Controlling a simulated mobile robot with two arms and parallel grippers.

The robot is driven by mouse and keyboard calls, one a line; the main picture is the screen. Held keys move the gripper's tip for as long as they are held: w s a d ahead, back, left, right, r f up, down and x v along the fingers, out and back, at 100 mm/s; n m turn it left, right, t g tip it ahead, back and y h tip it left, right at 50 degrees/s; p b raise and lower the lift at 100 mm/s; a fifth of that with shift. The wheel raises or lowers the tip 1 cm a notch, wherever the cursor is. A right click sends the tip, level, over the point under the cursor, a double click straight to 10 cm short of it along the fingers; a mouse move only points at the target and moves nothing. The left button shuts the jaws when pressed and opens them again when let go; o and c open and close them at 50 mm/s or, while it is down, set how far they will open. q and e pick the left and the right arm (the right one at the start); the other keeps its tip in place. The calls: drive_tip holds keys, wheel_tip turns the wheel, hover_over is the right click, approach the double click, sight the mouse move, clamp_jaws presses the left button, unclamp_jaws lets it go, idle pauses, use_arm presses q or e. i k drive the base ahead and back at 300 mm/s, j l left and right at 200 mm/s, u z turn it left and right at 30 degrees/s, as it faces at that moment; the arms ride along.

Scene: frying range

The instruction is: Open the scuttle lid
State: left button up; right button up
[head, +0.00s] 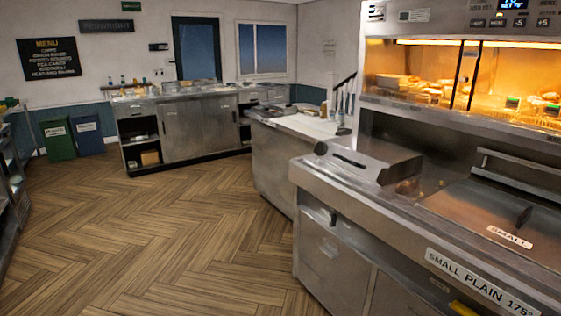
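A low steel cover with a dark slot-like handle (372,161) sits at the far left end of the frying range (320,180), and it looks closed. It may be the scuttle lid, but no label on it shows. A flat steel lid marked "SMALL" (480,212) lies shut on the range at the right, with a dark handle on top. Neither of my grippers is in view.
A lit hot cabinet (460,85) with food stands above the range. A worktop (308,125) adjoins its far end, and a steel counter (200,130) runs along the back wall. Green and blue bins (58,140) stand back left. The wooden floor (160,235) is clear.

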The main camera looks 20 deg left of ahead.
sight(380, 163)
drive_tip(key=u, duration=0.25)
drive_tip(key=i+j+z, duration=0.2)
drive_tip(key=i, duration=0.35)
drive_tip(key=i+j+z, duration=0.15)
drive_tip(key=i, duration=0.35)
